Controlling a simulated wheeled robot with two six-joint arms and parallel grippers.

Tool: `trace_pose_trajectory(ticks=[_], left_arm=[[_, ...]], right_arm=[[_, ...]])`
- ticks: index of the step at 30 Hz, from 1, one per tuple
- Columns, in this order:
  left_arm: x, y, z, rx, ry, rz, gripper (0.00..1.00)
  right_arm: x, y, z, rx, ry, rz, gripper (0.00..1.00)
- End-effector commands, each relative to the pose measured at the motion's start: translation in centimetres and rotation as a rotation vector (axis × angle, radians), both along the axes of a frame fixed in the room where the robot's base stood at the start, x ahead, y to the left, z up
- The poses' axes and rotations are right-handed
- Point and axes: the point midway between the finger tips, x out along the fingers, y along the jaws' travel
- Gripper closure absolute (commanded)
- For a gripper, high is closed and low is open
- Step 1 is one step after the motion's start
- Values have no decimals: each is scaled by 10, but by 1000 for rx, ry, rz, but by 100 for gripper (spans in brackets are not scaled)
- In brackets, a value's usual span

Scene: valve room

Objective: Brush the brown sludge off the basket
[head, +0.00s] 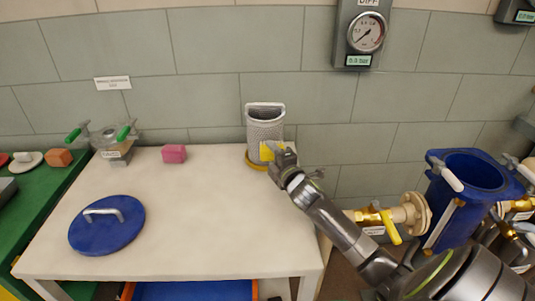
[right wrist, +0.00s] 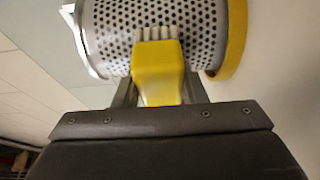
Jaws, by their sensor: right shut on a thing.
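The basket (head: 265,122) is a grey perforated cylinder with a handle on top and a yellow ring at its base. It stands upright at the back right of the white table. My right gripper (head: 277,156) is shut on a yellow brush (head: 266,152) in front of the basket. In the right wrist view, the yellow brush (right wrist: 158,72) has pale bristles that meet the perforated wall of the basket (right wrist: 110,38); any slight gap cannot be told. No brown sludge shows on the visible wall; the far side and the inside are hidden. My left gripper is not in view.
The white table (head: 190,225) holds a blue lid (head: 107,235) with a grey handle and a pink block (head: 174,153). A green bench (head: 40,190) is at left. A blue open vessel (head: 450,205) and a yellow-handled valve (head: 388,222) stand at right. The table's middle is clear.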

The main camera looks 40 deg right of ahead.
Motion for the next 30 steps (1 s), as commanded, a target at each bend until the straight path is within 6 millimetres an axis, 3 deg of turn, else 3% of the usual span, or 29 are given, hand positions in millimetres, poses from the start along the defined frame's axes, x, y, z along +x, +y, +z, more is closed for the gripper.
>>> trace_pose_trajectory(ticks=[13, 25, 30], left_arm=[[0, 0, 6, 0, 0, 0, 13], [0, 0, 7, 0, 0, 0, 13], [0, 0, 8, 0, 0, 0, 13]], right_arm=[[15, 24, 1, 0, 0, 0, 86], [3, 1, 0, -4, 2, -2, 86], [3, 0, 1, -1, 0, -1, 86]])
